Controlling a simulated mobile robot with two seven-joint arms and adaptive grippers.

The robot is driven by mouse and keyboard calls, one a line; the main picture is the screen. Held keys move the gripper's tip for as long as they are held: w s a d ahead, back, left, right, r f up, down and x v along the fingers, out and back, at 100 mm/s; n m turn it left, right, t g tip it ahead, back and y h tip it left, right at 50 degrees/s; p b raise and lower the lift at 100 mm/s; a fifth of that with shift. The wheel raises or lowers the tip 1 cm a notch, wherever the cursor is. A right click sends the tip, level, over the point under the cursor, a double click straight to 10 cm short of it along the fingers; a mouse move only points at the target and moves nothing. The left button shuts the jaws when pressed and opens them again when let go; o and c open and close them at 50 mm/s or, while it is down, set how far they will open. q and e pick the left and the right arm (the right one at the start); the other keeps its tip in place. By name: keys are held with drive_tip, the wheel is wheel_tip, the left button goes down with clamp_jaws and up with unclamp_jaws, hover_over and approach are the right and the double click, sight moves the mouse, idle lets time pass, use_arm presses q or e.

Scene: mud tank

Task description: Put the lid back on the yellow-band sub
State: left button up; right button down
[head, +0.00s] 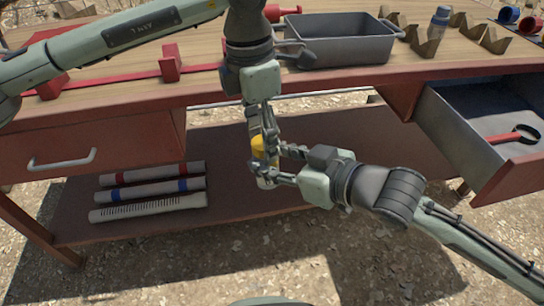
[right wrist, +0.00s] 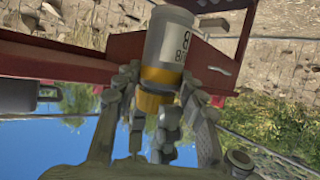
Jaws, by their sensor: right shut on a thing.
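The yellow-band sub (head: 266,183) is a small upright cylinder held in the air in front of the bench. It also shows in the right wrist view, a whitish body (right wrist: 170,40) with dark markings and a yellow band. A yellow end piece (head: 259,147), which looks like the lid, is at its top. My right gripper (head: 273,166) comes in from the right and is shut on the sub. My left gripper (head: 262,130) points down from above, its fingers at the yellow end. Overlapping fingers hide whether they grip it and whether the lid is seated.
The bench shelf below holds several banded white tubes (head: 150,188). On the bench top are a grey tray (head: 345,42), wooden cradles (head: 465,27), a bottle (head: 437,22) and red holders (head: 170,66).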

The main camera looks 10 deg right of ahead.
use_arm(q)
drive_tip(key=shift+r, duration=0.1)
drive_tip(key=shift+a+r, duration=0.15)
drive_tip(key=shift+r, duration=2)
drive_tip(key=shift+c, duration=0.5)
drive_tip(key=n, duration=0.1)
drive_tip(key=r+n, duration=0.1)
drive_tip(key=shift+w+r+n, duration=0.15)
drive_tip(key=shift+r+n, duration=0.15)
drive_tip(key=shift+n, duration=0.1)
drive_tip(key=r+n, duration=0.2)
drive_tip(key=n, duration=0.1)
drive_tip(key=shift+a+n, duration=0.1)
drive_tip(key=shift+n, duration=0.2)
drive_tip(key=shift+f, duration=0.15)
drive_tip(key=shift+d+f, duration=0.15)
drive_tip(key=shift+f, duration=1.8)
drive_tip(key=shift+d+f, duration=0.15)
drive_tip(key=shift+f, duration=1.8)
